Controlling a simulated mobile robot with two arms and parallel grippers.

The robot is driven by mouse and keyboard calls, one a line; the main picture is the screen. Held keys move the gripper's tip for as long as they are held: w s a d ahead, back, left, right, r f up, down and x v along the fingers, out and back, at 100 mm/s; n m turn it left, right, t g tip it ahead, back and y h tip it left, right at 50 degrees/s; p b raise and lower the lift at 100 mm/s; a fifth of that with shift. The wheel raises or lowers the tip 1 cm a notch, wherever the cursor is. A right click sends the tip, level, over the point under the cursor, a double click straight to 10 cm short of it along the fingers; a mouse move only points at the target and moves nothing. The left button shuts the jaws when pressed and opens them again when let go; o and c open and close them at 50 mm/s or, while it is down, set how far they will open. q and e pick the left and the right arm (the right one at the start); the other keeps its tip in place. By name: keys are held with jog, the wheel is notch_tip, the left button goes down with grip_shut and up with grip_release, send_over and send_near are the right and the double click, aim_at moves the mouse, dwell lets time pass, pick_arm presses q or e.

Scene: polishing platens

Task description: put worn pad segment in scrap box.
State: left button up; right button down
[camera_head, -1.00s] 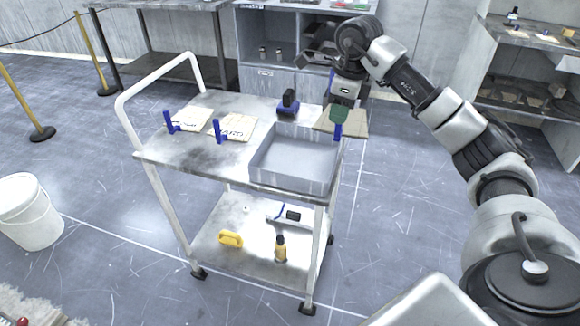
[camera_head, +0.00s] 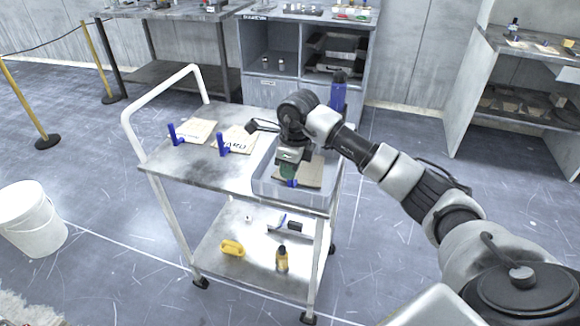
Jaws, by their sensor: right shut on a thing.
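My right gripper (camera_head: 290,178) is shut on a flat tan pad segment (camera_head: 313,170). A blue part shows at the fingertips, beside the segment. The gripper and segment are over or inside the open grey box (camera_head: 290,199) at the right end of the cart top. I cannot tell whether the segment touches the box floor. The arm and gripper hide part of the box's far side. My left gripper is not in view.
The cart top (camera_head: 190,158) also holds two pale cards with blue upright tabs (camera_head: 223,145) left of the box. A dark blue bottle (camera_head: 338,93) shows behind my right arm. The lower shelf holds a yellow object (camera_head: 232,248) and a small bottle (camera_head: 282,259). A white bucket (camera_head: 30,222) stands left.

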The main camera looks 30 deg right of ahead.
jog(key=shift+f, duration=0.25)
jog(key=c, duration=1.1)
grip_release()
jog(key=shift+f, duration=0.1)
notch_tip(320, 180, up, 12)
jog(key=s+b, duration=0.1)
jog(key=shift+d, duration=0.45)
